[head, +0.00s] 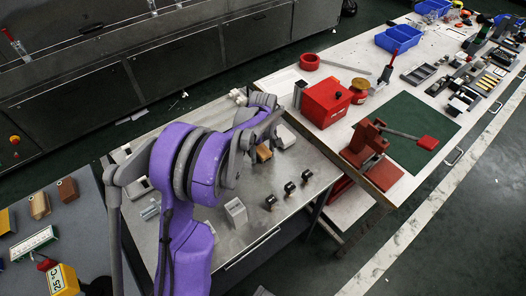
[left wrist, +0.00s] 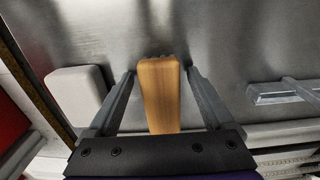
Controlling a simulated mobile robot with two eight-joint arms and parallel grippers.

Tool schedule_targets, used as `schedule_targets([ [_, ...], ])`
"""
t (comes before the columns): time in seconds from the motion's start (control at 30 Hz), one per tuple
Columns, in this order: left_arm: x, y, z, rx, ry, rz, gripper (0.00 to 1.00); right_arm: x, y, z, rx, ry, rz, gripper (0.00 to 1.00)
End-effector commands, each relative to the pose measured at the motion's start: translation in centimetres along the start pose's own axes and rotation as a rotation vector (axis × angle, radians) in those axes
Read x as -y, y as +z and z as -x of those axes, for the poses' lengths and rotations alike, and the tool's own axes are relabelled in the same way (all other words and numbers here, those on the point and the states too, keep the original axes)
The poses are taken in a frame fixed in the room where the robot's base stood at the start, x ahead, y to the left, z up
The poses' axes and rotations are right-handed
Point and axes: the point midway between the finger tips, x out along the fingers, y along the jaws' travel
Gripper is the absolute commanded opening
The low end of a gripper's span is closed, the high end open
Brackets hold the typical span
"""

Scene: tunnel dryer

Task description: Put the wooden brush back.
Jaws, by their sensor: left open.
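A light wooden block-like piece, which looks like the wooden brush (left wrist: 160,95), lies on the metal table between the fingers of my left gripper (left wrist: 161,76) in the left wrist view. The fingers are spread, one on each side, with gaps to the wood. In the head view the wooden piece (head: 263,153) shows small beside my purple left arm, which hides part of the table. My right gripper is not in view.
A pale rounded block (left wrist: 78,92) lies left of the brush and a grey metal bar piece (left wrist: 285,92) lies right. Several black knobs stand on the metal table (head: 262,222). A red box (head: 325,103) and red vise (head: 366,143) stand on the neighbouring bench.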

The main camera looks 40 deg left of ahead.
Motion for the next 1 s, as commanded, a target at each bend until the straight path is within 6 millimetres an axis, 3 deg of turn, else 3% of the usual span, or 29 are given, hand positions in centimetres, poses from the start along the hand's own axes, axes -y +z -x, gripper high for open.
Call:
schedule_targets([
  [0.27, 0.0, 0.0, 1.9, 0.0, 0.0, 0.0, 0.86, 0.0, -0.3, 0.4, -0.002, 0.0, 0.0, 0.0],
  [0.7, 0.0, 0.0, 10.7, 0.0, 0.0, 0.0, 0.86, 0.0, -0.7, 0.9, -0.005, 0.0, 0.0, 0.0],
  [0.87, 0.0, 0.1, 12.2, -0.001, 0.001, -0.003, 0.86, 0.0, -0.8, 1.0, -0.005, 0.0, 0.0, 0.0],
  [1.0, 0.5, 1.8, 13.0, -0.014, 0.019, -0.072, 0.86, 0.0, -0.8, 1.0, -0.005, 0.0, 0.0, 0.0],
])
